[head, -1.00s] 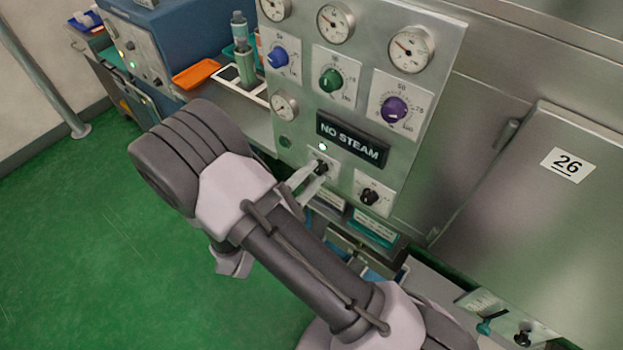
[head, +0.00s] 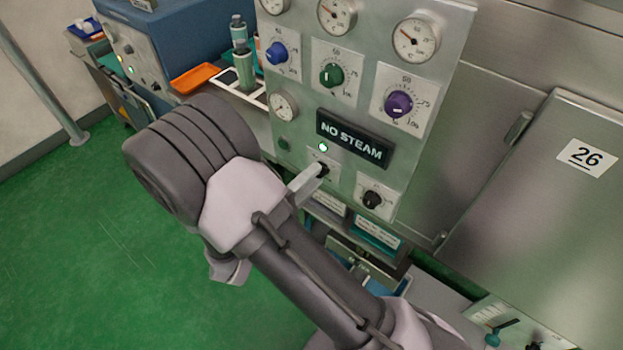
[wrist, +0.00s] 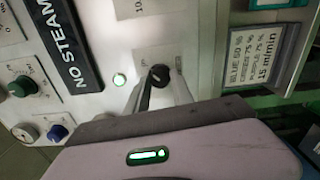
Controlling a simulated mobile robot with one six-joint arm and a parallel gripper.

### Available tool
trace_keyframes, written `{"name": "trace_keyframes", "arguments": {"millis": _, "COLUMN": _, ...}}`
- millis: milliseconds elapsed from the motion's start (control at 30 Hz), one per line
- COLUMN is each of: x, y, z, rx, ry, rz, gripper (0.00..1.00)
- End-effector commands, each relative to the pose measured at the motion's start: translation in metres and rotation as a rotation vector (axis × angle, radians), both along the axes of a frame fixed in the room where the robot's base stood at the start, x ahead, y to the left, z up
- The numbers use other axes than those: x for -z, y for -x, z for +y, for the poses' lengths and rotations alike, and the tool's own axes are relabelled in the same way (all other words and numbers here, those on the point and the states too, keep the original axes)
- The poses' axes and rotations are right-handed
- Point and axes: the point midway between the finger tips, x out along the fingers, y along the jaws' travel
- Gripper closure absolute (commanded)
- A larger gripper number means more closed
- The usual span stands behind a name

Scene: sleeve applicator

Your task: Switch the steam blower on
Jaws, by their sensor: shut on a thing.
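The control panel (head: 300,110) carries a black "NO STEAM" display (head: 354,138), with a lit green lamp (head: 323,147) just below its left end. Below the lamp is a small black rotary knob (head: 323,169) on a pale plate; the wrist view shows the knob (wrist: 159,75) up close. My gripper (head: 316,175) is shut on this knob, with one finger on each side in the wrist view (wrist: 160,88). The fingers partly hide the knob and its plate markings, so I cannot read its setting. The display (wrist: 68,45) also shows in the wrist view.
A second black knob (head: 371,200) sits to the lower right. Blue (head: 277,53), green (head: 331,76) and purple (head: 398,104) dials and several gauges are above. A steel door marked 26 (head: 587,157) is at right. Green floor (head: 60,250) is open at left.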

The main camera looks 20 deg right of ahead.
Motion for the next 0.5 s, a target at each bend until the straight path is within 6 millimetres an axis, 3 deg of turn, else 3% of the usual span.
{"name": "trace_keyframes", "arguments": {"millis": 300, "x": 0.0004, "y": 0.0003, "z": -0.0001, "rx": 0.000, "ry": 0.000, "rz": 0.000, "gripper": 1.00}}
{"name": "trace_keyframes", "arguments": {"millis": 333, "x": 0.0004, "y": 0.0003, "z": -0.0001, "rx": 0.000, "ry": 0.000, "rz": 0.000, "gripper": 0.68}}
{"name": "trace_keyframes", "arguments": {"millis": 433, "x": 0.0003, "y": 0.0002, "z": -0.0001, "rx": 0.000, "ry": 0.000, "rz": 0.000, "gripper": 0.50}}
{"name": "trace_keyframes", "arguments": {"millis": 500, "x": 0.0003, "y": 0.0001, "z": -0.0001, "rx": 0.000, "ry": 0.000, "rz": 0.000, "gripper": 0.50}}
